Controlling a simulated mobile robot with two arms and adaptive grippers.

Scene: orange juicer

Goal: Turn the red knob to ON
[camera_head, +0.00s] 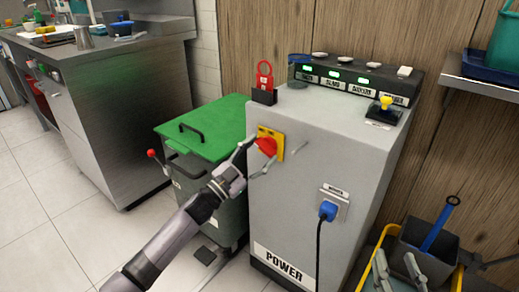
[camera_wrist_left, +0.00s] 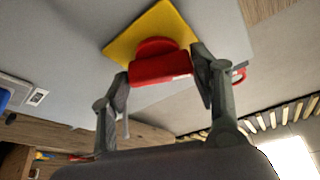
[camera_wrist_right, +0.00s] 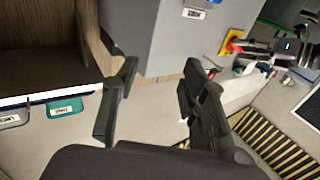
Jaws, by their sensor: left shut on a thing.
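The red knob (camera_head: 267,146) sits on a yellow plate (camera_head: 279,153) on the side of the grey power cabinet (camera_head: 290,195). My left gripper (camera_head: 258,157) is at the knob, with one finger on each side of it. In the left wrist view the red knob (camera_wrist_left: 160,67) lies between the fingertips of the gripper (camera_wrist_left: 161,71), against the yellow plate (camera_wrist_left: 165,22). No ON or OFF marking is readable. My right gripper (camera_head: 396,262) is low at the right; in its wrist view the gripper (camera_wrist_right: 160,68) has its fingers apart with nothing between them.
A blue plug (camera_head: 328,211) with a black cable is in a socket on the cabinet. A red padlock (camera_head: 265,76) and a panel with green lights (camera_head: 335,74) are on top. A green-lidded bin (camera_head: 205,128) stands left. A yellow-rimmed bucket (camera_head: 425,262) is near my right gripper.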

